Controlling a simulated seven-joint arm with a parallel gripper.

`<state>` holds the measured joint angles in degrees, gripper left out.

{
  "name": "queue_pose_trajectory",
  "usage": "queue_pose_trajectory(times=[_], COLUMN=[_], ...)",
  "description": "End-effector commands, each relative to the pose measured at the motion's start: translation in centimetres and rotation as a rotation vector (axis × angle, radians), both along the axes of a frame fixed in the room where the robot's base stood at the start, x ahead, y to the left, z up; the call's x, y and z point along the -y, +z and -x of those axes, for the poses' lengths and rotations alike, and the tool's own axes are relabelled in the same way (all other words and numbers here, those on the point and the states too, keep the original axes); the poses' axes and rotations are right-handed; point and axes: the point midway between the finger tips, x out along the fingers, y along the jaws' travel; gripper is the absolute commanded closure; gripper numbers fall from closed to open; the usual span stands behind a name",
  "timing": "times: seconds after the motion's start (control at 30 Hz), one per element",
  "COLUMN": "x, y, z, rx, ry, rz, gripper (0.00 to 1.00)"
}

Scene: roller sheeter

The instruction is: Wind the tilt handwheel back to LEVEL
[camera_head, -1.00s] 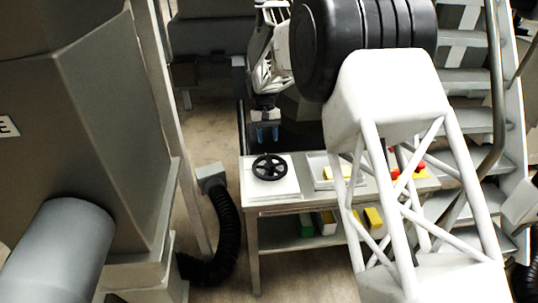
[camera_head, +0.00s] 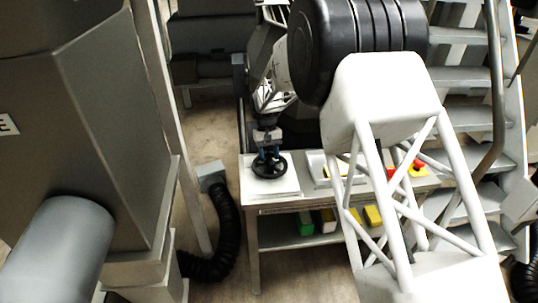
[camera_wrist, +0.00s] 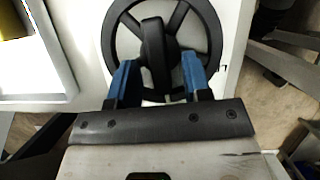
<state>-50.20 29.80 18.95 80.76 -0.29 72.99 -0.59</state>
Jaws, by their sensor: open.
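The black handwheel (camera_head: 270,172) lies flat on a pale plate (camera_head: 285,187) at the left end of the bench. In the wrist view the handwheel (camera_wrist: 207,22) shows its rim, spokes and a raised dark bar (camera_wrist: 153,50) across its middle. My gripper (camera_head: 268,157) is just above the wheel, pointing down. In the wrist view my gripper (camera_wrist: 158,75) is open, with one blue fingertip on either side of the bar. I cannot tell whether the fingers touch it. No LEVEL mark is readable.
A pale tray (camera_head: 318,170) is beside the plate on the bench. Red and yellow items (camera_head: 419,165) lie farther right. Green and yellow bins (camera_head: 306,224) stand on the lower shelf. A black hose (camera_head: 228,225) runs left of the bench, and stairs (camera_head: 470,120) rise at right.

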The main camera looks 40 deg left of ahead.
Motion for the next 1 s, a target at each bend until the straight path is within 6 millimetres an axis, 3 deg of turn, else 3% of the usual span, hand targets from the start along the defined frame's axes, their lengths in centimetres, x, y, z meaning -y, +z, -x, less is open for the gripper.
queue_pose_trajectory(times=[0.2, 0.5, 1.0], x=[0.0, 0.0, -0.1], y=[-0.01, 0.01, -0.01], z=[0.0, 0.0, 0.14], rx=[0.0, 0.0, 0.001], ry=[0.0, 0.0, 0.078], rz=[0.0, 0.0, 0.001], gripper=[0.55, 1.0, 1.0])
